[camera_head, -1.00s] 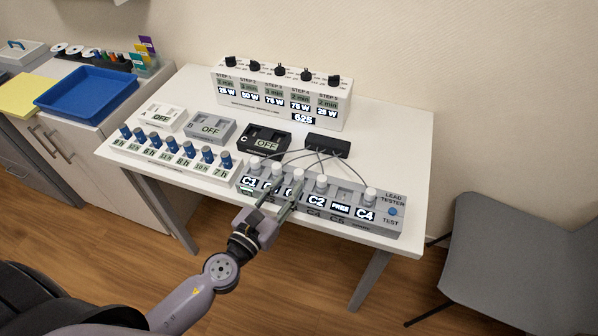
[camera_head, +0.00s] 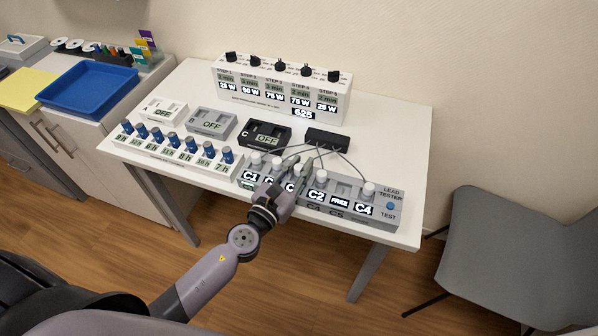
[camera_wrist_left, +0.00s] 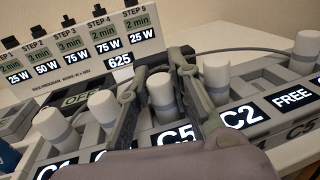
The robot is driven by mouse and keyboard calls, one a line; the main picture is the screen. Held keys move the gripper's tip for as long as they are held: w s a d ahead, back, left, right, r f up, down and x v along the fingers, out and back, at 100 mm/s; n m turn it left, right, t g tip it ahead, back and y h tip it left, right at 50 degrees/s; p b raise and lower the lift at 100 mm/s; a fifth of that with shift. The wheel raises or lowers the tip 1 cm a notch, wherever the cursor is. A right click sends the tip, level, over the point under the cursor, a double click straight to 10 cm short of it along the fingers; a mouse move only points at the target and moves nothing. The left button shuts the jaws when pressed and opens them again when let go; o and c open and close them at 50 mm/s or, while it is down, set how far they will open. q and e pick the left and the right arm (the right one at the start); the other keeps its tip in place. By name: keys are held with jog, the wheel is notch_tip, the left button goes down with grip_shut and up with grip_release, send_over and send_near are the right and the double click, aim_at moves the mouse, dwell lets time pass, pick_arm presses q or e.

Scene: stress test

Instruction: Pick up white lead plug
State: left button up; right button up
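Several white lead plugs stand upright in a row in the grey lead tester (camera_head: 392,221), each above a lit label such as C1, C2 and C4. My left gripper (camera_head: 291,168) is over the middle of this row. In the left wrist view its two fingers (camera_wrist_left: 156,70) stand open on either side of the white plug (camera_wrist_left: 161,94) above the C5 label. Gaps show between that plug and the fingers. Another white plug (camera_wrist_left: 217,78) stands at the C2 label, just right of the right finger. The slot marked FREE has no plug. My right gripper is not in view.
A black box (camera_head: 327,141) behind the tester has thin cables running to the plugs. A row of blue-capped holders (camera_head: 185,150) stands to the left. A white step panel (camera_head: 262,108) stands at the back. The table's right side (camera_head: 400,130) is clear.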

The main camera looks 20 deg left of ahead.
pick_arm(q)
grip_shut()
